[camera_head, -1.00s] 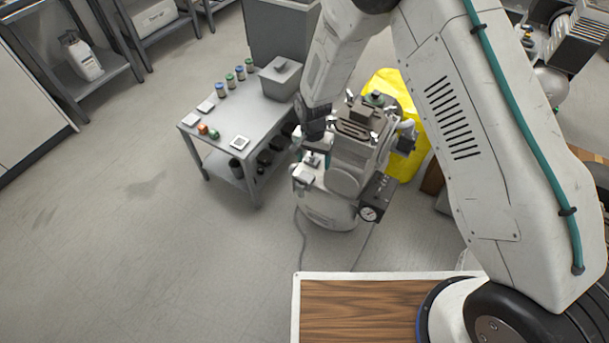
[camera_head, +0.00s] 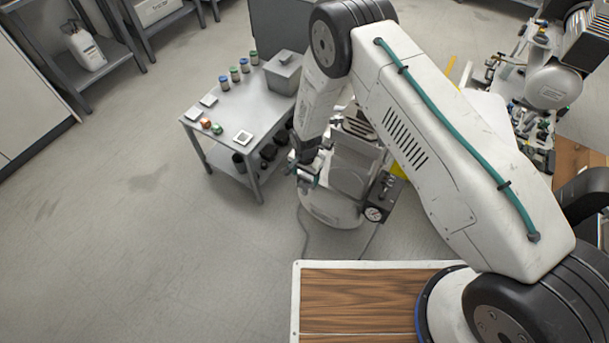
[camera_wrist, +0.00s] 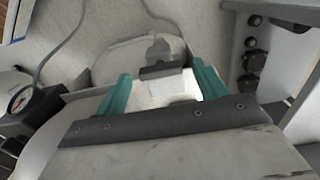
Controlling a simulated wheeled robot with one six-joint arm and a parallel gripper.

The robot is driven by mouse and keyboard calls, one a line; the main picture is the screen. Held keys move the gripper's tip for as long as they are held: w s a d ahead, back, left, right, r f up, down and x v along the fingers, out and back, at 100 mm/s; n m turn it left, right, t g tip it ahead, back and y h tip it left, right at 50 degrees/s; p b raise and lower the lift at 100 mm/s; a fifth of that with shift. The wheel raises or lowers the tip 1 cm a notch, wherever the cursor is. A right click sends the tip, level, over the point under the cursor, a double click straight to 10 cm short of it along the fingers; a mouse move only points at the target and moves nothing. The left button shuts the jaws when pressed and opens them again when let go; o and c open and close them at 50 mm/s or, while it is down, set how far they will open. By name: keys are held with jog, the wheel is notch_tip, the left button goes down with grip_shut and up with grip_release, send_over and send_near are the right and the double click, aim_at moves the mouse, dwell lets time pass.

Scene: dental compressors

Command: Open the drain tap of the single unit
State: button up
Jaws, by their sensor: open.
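The single unit (camera_head: 345,180), a pale compressor with a rounded white body, stands on the floor in the middle of the head view, partly hidden behind my arm. Its round pressure gauge (camera_head: 374,214) faces up at the front right and also shows at the left of the wrist view (camera_wrist: 20,99). My gripper (camera_head: 305,180) is at the unit's left side, pointing down. In the wrist view my gripper (camera_wrist: 162,88) has its teal fingers apart. A white block (camera_wrist: 172,88) with a dark piece (camera_wrist: 160,70) shows between them; contact cannot be told. I cannot make out the drain tap for certain.
A grey side table (camera_head: 221,151) with jars, small pads and a bin stands left of the unit, its lower shelf close to my gripper. Another compressor (camera_head: 553,88) stands at the upper right. A cable lies on the floor. Floor at left is clear.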

jog(key=shift+f, duration=0.25)
jog(key=c, duration=1)
